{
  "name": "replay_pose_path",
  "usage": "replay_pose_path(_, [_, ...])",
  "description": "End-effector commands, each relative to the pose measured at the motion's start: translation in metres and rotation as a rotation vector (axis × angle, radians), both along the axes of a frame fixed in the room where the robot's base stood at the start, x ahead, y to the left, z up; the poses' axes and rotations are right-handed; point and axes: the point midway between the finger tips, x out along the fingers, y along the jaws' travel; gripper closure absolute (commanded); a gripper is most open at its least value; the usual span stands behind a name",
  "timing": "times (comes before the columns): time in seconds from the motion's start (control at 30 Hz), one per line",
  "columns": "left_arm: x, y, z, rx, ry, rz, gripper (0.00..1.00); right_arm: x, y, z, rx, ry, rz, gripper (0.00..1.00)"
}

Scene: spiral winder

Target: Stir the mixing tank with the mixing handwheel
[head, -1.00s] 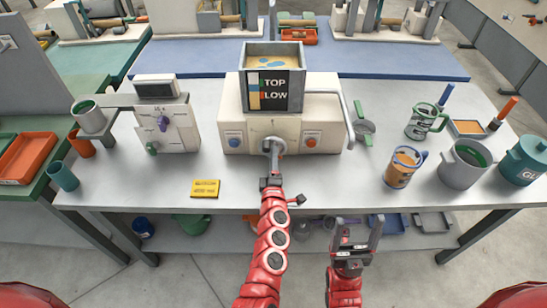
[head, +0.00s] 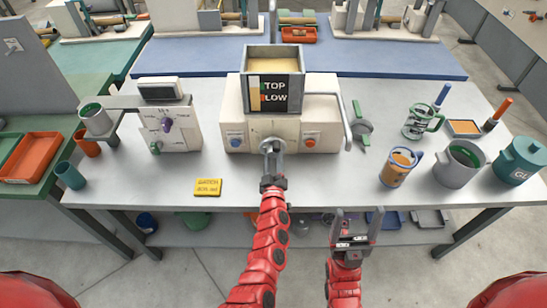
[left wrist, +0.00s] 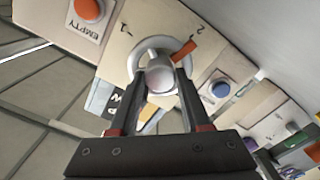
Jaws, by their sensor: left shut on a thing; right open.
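The mixing tank (head: 273,54) is an open box on top of the cream machine (head: 240,108). Its contents look evenly tan, and its front window reads TOP and LOW. The mixing handwheel (left wrist: 146,52), as I take it, is a round grey wheel with a hub and an orange mark on the machine's front. My left gripper (left wrist: 160,82) is shut on its hub; the fingers hide part of it. In the head view, this gripper (head: 272,158) reaches the machine front. My right gripper (head: 354,222) is open and empty before the table's front edge.
A blue button (head: 235,142) and an orange button (head: 310,142) flank the wheel. A grey tool with a green handle (head: 363,128) is right of the machine. A yellow card (head: 208,187) lies in front. Cups and pots, including a grey pot (head: 460,164), stand at right.

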Motion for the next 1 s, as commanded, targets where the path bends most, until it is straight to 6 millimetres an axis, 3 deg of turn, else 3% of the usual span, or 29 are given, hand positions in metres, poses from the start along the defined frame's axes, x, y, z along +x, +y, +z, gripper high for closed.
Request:
replay_pose_path(0.67, [-0.0003, 0.0001, -0.0015, 0.057, 0.002, 0.0, 1.0, 0.0, 0.0, 0.0035, 0.0, 0.0, 0.0, 0.22])
replay_pose_path(0.7, [-0.0003, 0.0001, -0.0015, 0.057, 0.002, 0.0, 0.45, 0.0, 0.0, 0.0035, 0.0, 0.0, 0.0, 0.22])
replay_pose_path(0.83, [-0.0002, 0.0001, -0.0012, 0.057, 0.002, 0.0, 0.22, 0.0, 0.0, 0.0035, 0.0, 0.0, 0.0, 0.22])
replay_pose_path(1.0, [-0.0001, 0.0001, -0.0007, 0.057, 0.001, 0.0, 0.22, 0.0001, 0.0, 0.0035, 0.0, 0.0, 0.0, 0.22])
